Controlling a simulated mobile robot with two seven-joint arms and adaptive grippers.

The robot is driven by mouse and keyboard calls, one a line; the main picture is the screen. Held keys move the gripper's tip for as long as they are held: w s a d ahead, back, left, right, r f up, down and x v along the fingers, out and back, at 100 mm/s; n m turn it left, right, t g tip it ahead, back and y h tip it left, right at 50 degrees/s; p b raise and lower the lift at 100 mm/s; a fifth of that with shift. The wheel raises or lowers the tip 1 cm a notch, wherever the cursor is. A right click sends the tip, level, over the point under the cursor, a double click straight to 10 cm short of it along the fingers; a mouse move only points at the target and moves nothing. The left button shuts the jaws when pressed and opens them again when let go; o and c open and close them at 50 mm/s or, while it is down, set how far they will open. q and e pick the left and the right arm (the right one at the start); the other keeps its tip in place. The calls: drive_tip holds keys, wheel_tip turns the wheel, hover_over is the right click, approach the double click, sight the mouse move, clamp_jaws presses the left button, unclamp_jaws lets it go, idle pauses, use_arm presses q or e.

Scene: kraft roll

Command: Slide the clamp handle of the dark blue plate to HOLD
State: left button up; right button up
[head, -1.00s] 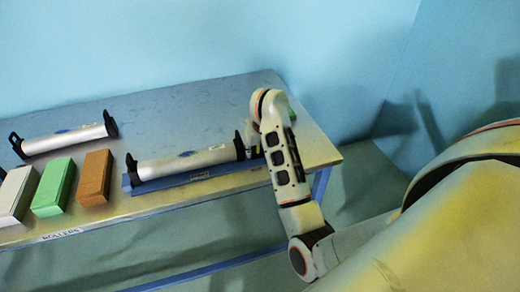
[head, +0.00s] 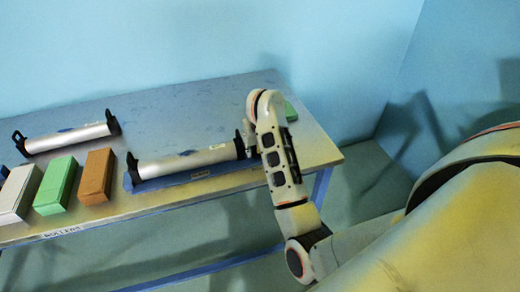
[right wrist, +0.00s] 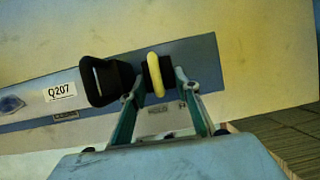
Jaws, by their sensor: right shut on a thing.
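The dark blue plate (head: 150,186) lies along the front of the table and carries a silver roll (head: 190,162) between black end brackets. The plate (right wrist: 209,72) also shows in the right wrist view. The clamp handle (right wrist: 154,70), a yellow grip on a black block, stands near the plate's right end, beside a black bracket (right wrist: 104,82). A HOLD label (right wrist: 157,110) is on the plate just below the handle. My right gripper (right wrist: 154,88) is shut on the handle, with one finger on each side. In the head view my right wrist hides the handle. My left gripper is not in view.
Another roll (head: 75,137) in black brackets lies at the back left. White (head: 15,196), green (head: 56,187) and brown (head: 97,178) blocks stand at the front left. A green thing (head: 290,112) sits behind my right wrist. The table's back middle is clear.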

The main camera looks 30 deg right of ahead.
drive_tip(key=a, duration=0.2)
drive_tip(key=shift+w+a+y, duration=0.15)
drive_tip(key=shift+a+y, duration=0.15)
drive_tip(key=o, duration=1.2)
drive_tip(key=shift+o, duration=0.2)
drive_tip(key=shift+d+r, duration=0.1)
drive_tip(key=shift+r, duration=0.25)
drive_tip(key=v, duration=0.5)
drive_tip(key=shift+d, duration=0.3)
drive_tip(key=shift+s+d+r, duration=0.3)
drive_tip(key=shift+s+r, duration=0.2)
drive_tip(key=shift+r, duration=0.35)
